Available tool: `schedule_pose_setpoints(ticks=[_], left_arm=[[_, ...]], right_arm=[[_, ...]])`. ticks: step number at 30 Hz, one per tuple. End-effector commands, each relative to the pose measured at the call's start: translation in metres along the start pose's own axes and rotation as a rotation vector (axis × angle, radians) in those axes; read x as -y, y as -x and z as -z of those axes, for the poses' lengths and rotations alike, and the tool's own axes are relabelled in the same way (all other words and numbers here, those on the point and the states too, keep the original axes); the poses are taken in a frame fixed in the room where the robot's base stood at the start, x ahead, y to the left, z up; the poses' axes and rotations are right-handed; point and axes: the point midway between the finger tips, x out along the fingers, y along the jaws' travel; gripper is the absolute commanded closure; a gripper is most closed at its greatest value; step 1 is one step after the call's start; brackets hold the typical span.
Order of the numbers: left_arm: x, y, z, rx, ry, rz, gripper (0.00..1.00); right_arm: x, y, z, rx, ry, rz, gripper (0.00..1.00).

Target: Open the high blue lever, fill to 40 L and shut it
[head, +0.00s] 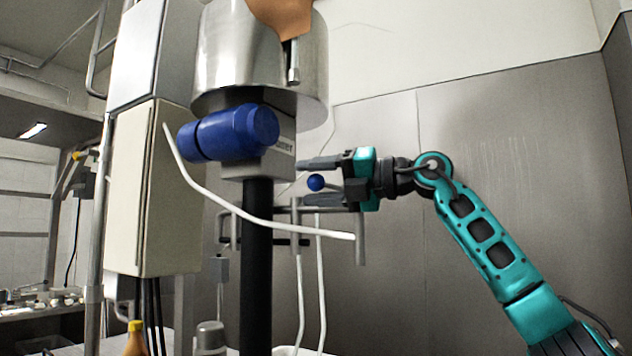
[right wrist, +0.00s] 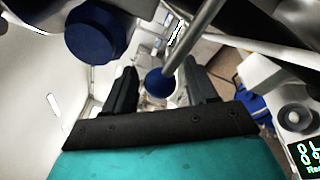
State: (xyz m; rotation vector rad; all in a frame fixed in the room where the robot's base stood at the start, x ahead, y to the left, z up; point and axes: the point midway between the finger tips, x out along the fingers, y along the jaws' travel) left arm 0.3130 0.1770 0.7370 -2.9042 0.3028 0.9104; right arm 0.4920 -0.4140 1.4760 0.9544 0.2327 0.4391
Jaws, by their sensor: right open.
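In the right wrist view the knob (right wrist: 160,83) lies between the two fingers, with a visible gap on the left side; contact on the right is unclear. My left gripper is not in view.
A steel vessel (head: 255,55) stands above the blue cylinder, on a black column (head: 257,270). A white bent tube (head: 275,224) crosses in front, close to my right gripper. A beige cabinet (head: 150,190) stands left. The wall area at right is clear.

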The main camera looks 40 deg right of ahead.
Motion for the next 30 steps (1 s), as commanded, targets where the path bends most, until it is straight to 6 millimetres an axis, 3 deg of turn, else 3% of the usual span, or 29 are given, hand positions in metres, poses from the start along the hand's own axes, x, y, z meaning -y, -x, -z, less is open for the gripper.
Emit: schedule_pose_setpoints(ticks=[6,24,30], left_arm=[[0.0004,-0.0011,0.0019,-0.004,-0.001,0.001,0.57],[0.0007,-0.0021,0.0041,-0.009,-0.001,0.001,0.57],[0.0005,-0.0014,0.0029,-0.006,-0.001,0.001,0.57]], right_arm=[[0.0001,0.0,-0.0001,0.0,0.0,0.0,0.44],[-0.0002,0.0004,-0.0002,0.001,0.001,-0.001,1.0],[-0.0004,0.0005,-0.0003,0.001,0.002,-0.001,1.0]])
